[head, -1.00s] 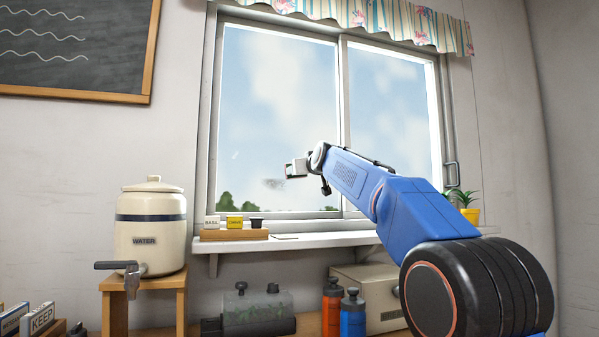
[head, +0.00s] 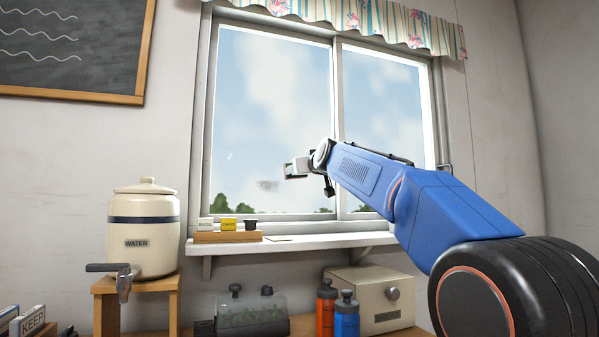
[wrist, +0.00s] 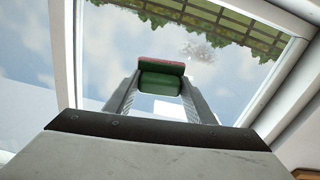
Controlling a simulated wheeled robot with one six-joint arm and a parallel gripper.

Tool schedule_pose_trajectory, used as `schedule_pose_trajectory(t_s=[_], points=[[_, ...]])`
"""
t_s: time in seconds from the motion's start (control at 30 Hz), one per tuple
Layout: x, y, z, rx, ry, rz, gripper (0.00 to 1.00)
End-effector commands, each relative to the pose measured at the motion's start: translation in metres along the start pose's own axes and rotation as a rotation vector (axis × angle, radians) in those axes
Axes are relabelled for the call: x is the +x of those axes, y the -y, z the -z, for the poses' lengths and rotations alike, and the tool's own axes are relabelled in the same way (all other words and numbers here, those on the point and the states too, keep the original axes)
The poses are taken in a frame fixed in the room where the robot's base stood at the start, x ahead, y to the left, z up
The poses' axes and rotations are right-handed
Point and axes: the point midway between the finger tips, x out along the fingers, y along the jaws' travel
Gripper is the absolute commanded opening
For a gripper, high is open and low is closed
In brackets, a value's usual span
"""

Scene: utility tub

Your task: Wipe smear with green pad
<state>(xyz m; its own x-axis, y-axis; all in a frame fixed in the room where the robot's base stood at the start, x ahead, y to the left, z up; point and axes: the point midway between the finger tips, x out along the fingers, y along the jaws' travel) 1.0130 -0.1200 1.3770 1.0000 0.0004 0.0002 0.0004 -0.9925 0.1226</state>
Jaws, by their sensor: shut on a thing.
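The grey smear (head: 268,185) is on the lower part of the left window pane (head: 270,110). It also shows in the wrist view as a pale speckled patch (wrist: 196,50), ahead and a little right of the pad. My gripper (head: 290,171) is in front of the pane, just right of the smear. In the wrist view my gripper (wrist: 160,88) is shut on the green pad (wrist: 160,80), which has a reddish edge. The pad is apart from the smear in the picture. I cannot tell whether it touches the glass.
The sill (head: 300,243) below holds a wooden tray with small pots (head: 228,236). A water crock (head: 144,228) stands on a wooden stand at left. Bottles (head: 347,315) and a beige box (head: 372,300) stand below the sill. The upper pane is clear.

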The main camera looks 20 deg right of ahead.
Motion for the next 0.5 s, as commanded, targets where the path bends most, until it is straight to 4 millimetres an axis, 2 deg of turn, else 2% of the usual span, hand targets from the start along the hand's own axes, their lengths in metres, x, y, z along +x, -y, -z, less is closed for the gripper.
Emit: schedule_pose_trajectory(t_s=[0.27, 0.5], points=[[-0.003, 0.0, 0.001, 0.0, -0.001, 0.0, 0.32], [-0.021, 0.0, 0.001, -0.002, -0.001, -0.001, 0.32]])
